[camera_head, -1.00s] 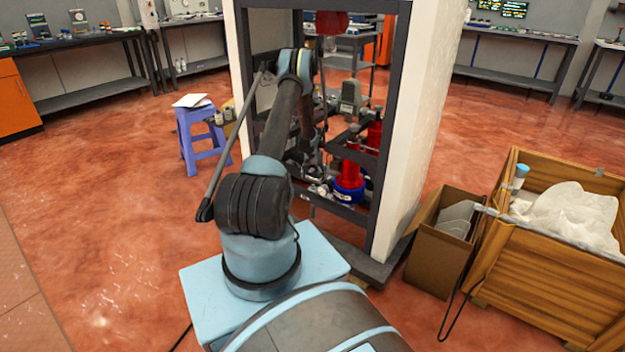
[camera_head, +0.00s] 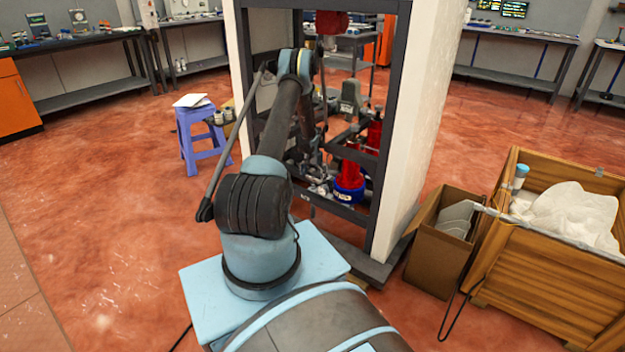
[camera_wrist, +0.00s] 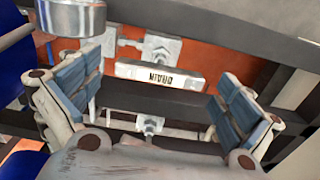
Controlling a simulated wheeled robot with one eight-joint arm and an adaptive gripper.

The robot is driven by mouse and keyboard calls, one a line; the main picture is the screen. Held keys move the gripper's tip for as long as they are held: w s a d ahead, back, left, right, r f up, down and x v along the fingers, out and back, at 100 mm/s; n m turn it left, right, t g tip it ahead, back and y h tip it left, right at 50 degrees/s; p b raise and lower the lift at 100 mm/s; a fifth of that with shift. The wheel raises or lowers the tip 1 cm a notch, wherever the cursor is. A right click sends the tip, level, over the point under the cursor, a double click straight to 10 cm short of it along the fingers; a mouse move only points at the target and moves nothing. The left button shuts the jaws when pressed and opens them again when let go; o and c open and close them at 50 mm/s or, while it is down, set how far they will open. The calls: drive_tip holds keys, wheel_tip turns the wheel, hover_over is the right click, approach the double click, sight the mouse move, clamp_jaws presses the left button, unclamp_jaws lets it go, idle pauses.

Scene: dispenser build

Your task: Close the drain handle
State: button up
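The drain handle (camera_wrist: 160,75) is a flat light-grey bar marked "DRAIN", seen upside down near the middle of the wrist view. It lies across the picture in front of a dark frame bar. My gripper (camera_wrist: 155,101) is open, with one blue-padded finger to the left of the handle and one to the right. Neither finger visibly touches the handle. In the head view my arm reaches into the dispenser frame (camera_head: 398,95), and the arm and the frame parts hide the gripper and handle there.
A metal cylinder (camera_wrist: 72,17) is close to the left finger. Dark frame bars (camera_wrist: 165,103) cross behind the handle. Red and blue parts (camera_head: 349,189) stand low in the frame. A purple stool (camera_head: 203,138) is on the left; a cardboard box (camera_head: 437,262) and wooden crate (camera_head: 540,265) are on the right.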

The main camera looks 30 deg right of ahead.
sight(313, 178)
wheel_tip(313, 178, up, 12)
idle(0.9)
drive_tip(key=shift+w, duration=0.1)
idle(0.3)
